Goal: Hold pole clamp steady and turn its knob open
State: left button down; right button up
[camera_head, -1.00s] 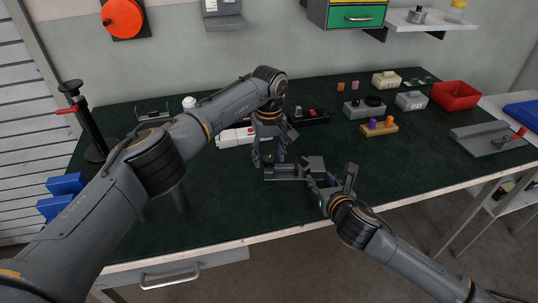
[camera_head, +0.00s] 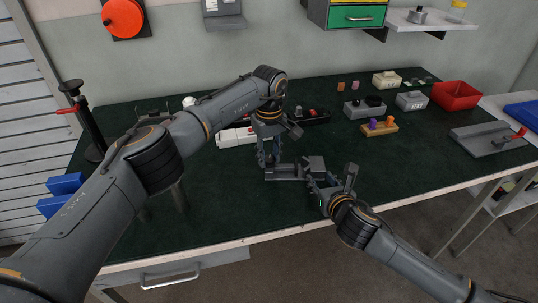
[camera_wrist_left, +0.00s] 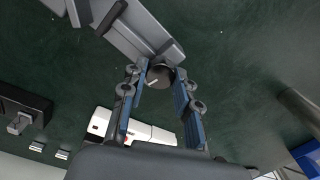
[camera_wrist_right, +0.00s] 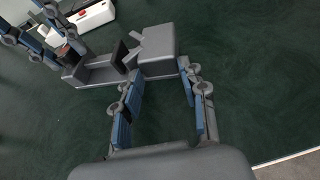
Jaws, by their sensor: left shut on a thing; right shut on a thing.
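The dark grey pole clamp (camera_head: 291,172) lies on the green mat near the middle of the bench, and it also shows in the left wrist view (camera_wrist_left: 140,30) and the right wrist view (camera_wrist_right: 157,48). Its round black knob (camera_wrist_left: 160,74) has a pale line on its face. My left gripper (camera_head: 269,163) points down at the clamp's left end, its fingers shut on the knob from both sides. My right gripper (camera_head: 322,182) is shut on the block at the clamp's right end; the contact is partly hidden.
A white-and-red object (camera_head: 237,136) and a dark tray (camera_head: 310,117) lie behind the clamp. Grey boxes (camera_head: 411,101), an orange-and-purple peg block (camera_head: 379,129) and a red bin (camera_head: 456,96) stand to the right. The mat in front of the clamp is clear.

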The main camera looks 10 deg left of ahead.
pick_arm(q)
jog(key=n, duration=1.4)
jog(key=shift+n, duration=0.3)
jog(key=n, duration=0.4)
jog(key=shift+d, duration=0.1)
jog(key=n, duration=1.4)
jog(key=shift+n, duration=0.4)
jog(key=shift+d+n, duration=0.1)
jog(key=shift+n, duration=2.2)
